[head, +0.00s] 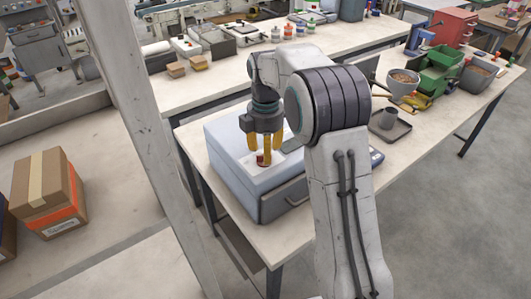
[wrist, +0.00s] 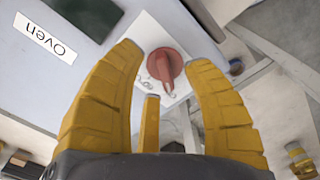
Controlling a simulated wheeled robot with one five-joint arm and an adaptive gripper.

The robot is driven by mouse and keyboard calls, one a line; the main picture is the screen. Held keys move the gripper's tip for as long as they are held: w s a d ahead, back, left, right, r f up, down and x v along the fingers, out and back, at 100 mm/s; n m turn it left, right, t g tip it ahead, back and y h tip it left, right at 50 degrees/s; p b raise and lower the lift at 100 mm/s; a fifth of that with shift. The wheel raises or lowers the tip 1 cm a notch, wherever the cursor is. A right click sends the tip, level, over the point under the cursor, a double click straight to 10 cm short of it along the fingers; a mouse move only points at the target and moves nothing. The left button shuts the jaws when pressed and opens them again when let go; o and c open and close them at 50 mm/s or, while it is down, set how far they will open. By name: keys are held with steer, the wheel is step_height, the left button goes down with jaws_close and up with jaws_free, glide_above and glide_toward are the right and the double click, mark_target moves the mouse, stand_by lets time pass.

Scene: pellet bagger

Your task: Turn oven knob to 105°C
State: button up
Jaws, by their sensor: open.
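The red oven knob (wrist: 165,68) sits on a white dial plate (wrist: 147,32) in the wrist view. Its pointer setting and the dial markings are too small or too covered to read. My gripper (wrist: 165,62) has yellow fingers spread on the left and right of the knob, with gaps on both sides; a third finger shows below it. I cannot tell how deep the fingertips reach. In the head view the fingers of my gripper (head: 264,150) point down over the pale grey-blue oven (head: 225,150), close to the red knob (head: 263,160).
An "Oven" label (wrist: 45,38) and a dark panel (wrist: 88,15) lie left of the knob. The oven stands on a pale bench (head: 262,240). A grey tray (head: 388,133), a pot (head: 402,85) and green bins (head: 440,72) stand to the right.

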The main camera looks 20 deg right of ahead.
steer(key=shift+f, duration=0.75)
jaws_close()
